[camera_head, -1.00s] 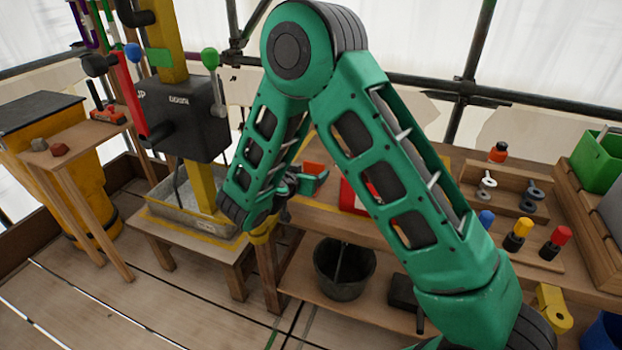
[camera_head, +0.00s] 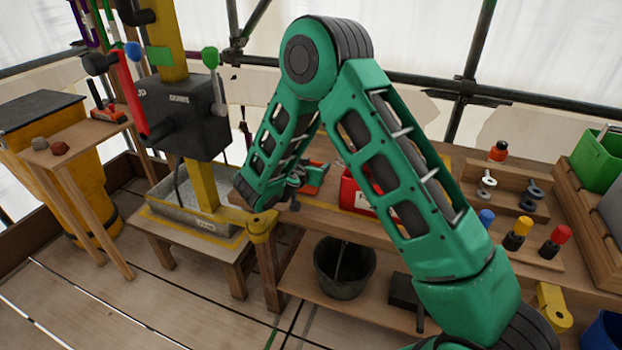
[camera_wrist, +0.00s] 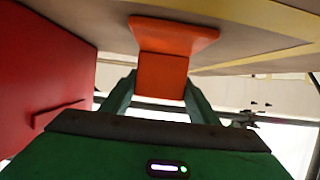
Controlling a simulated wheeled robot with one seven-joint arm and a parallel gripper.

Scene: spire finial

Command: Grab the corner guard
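The corner guard is an orange angled piece (camera_wrist: 163,72), shown large at the top centre of the wrist view, against the tan bench surface. My gripper (camera_wrist: 162,88) has its two green fingers spread on either side of the guard's near part. I cannot tell whether either finger touches it. In the head view my gripper (camera_head: 308,178) is low over the left part of the workbench, partly hidden behind my own forearm, with a bit of orange showing at the fingers.
A red container (camera_head: 355,195) stands right beside the gripper; a red wall (camera_wrist: 45,75) fills the wrist view's left. Several coloured-topped pegs (camera_head: 517,235) and a green bin (camera_head: 597,160) are farther right. A yellow post with a black box (camera_head: 182,115) stands left. A dark bucket (camera_head: 345,268) sits below.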

